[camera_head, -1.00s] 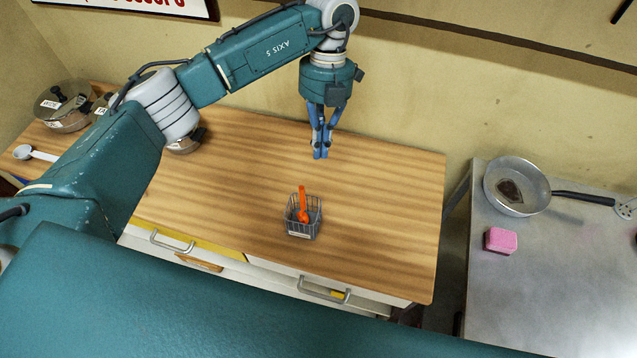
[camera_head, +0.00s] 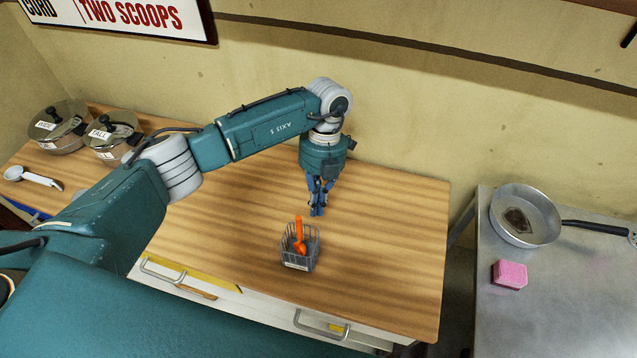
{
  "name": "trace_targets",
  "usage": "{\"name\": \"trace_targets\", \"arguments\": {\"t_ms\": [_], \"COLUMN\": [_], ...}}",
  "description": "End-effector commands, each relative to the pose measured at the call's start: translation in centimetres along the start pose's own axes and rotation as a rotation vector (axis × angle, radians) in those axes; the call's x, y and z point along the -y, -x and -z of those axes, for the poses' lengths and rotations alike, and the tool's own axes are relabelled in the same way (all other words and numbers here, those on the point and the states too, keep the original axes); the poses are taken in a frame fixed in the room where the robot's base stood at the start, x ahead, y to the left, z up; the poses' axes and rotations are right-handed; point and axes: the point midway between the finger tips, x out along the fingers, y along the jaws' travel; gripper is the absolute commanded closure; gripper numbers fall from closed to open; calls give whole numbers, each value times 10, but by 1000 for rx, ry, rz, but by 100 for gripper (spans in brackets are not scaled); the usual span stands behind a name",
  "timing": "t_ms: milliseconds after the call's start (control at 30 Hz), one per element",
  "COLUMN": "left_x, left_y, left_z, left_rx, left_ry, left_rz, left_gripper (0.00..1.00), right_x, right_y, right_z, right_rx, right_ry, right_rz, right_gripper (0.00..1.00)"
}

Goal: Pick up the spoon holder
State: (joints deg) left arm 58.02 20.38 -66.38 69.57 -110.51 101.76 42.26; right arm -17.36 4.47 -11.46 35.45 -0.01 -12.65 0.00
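The spoon holder (camera_head: 285,251) is a small grey wire basket with a pale label on its front. It stands upright on the wooden counter (camera_head: 390,235). An orange spoon (camera_head: 299,238) leans in it, its handle sticking up above the rim. My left gripper (camera_head: 317,212) points down behind the holder and slightly to its right, apart from it. Its blue fingertips look close together with nothing between them. My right gripper is not in view.
Two lidded pots (camera_head: 57,126) (camera_head: 114,137) and a white ladle (camera_head: 32,178) are at the left. A metal table at the right bears a frying pan (camera_head: 525,215) and a pink sponge (camera_head: 509,274). The counter right of the holder is clear.

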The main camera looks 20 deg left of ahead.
Motion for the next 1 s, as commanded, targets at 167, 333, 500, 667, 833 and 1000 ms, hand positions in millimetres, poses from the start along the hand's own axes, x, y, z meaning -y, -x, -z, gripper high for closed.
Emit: {"name": "trace_targets", "arguments": {"t_ms": [167, 333, 500, 667, 833, 1000], "left_x": [-1, 0, 0, 0, 0, -1], "left_y": [-14, -21, -24, -24, -24, -31], "left_z": [21, 35, 39, 38, 43, 77], "left_rx": [-3, -1, 0, 0, 0, -2], "left_ry": [-3, -1, 0, 0, -1, -4], "left_rz": [0, 0, 0, 0, -1, -2], "left_gripper": [100, 100, 100, 100, 100, 100], "right_x": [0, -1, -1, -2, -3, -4], "right_y": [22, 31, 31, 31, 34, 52], "right_z": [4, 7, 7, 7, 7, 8], "right_rx": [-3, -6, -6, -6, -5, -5], "right_ry": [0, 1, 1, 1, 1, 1], "right_rz": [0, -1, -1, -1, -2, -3], "right_gripper": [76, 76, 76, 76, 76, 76]}}
